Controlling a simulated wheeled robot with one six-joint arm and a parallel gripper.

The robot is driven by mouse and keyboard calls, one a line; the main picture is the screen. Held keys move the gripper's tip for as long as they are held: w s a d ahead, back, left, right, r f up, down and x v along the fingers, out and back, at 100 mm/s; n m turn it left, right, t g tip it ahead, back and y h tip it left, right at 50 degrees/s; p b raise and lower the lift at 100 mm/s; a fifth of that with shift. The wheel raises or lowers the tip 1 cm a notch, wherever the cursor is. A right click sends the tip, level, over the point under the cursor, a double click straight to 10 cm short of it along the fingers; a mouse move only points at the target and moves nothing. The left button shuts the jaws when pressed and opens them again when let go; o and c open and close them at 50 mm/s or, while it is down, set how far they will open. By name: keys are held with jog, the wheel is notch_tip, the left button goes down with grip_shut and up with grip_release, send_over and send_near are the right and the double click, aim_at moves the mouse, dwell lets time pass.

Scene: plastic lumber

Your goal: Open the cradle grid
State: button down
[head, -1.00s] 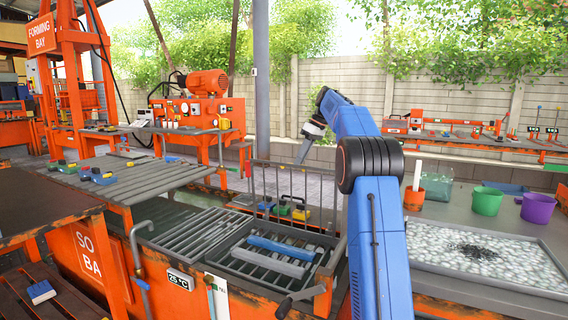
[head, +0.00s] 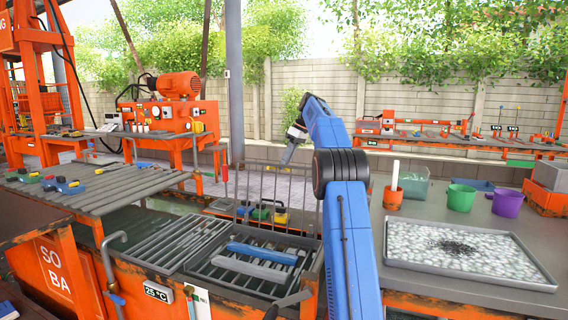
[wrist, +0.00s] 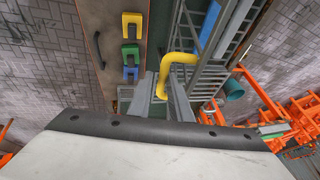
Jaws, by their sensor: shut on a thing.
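The cradle grid (head: 279,181), a frame of thin grey bars, stands upright at the back of the cradle (head: 255,283) in the tank. A blue bar (head: 262,253) and a grey bar lie in the cradle; the blue one also shows in the wrist view (wrist: 209,27). My gripper (head: 286,160) is at the upper part of the upright grid. In the wrist view my gripper (wrist: 162,98) is shut on a bent yellow handle (wrist: 181,60), whose end lies between the fingers. The handle cannot be made out in the head view.
Yellow, blue and green clamps (wrist: 131,48) sit on a ledge behind the tank. A slatted table (head: 110,190) with more clamps is at left. At right, a bench holds a tray of pale pebbles (head: 548,284), a green bucket (head: 461,198) and a purple bucket (head: 506,204).

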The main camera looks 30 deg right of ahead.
jog(key=c, duration=1.8)
grip_release()
jog(key=shift+w+d+f, duration=0.2)
jog(key=shift+d, duration=0.25)
jog(key=shift+c, duration=0.2)
jog(key=shift+d, duration=0.1)
jog(key=shift+a, duration=0.3)
